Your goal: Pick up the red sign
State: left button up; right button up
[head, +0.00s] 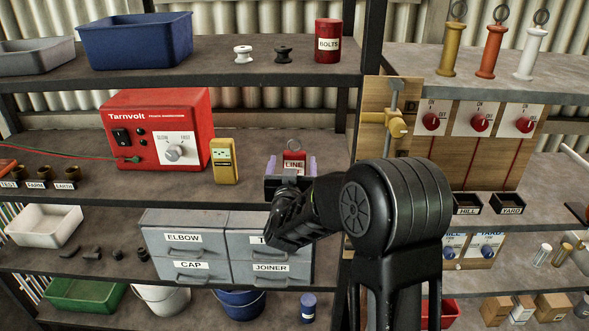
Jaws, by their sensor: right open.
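The red sign (293,157), a small red tag with a ring on top and a white label reading LINE, is on the middle shelf (250,192). My right gripper (291,166) is open, with one purple-grey finger on each side of the sign. The lower part of the sign is hidden behind the gripper body. I cannot tell whether the fingers touch it. My left gripper is not in view.
A red Tarnvolt box (157,125) and a yellow meter (224,160) stand left of the sign. A shelf post and a wooden switch board (440,165) are to the right. Grey drawers (190,230) sit below. The upper shelf holds a red BOLTS can (328,30).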

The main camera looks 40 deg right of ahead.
aim_at(294, 157)
jog(key=x, duration=0.4)
jog(key=shift+w+d, duration=0.1)
jog(key=shift+d, duration=0.15)
jog(key=shift+c, duration=0.5)
jog(key=c, duration=1.4)
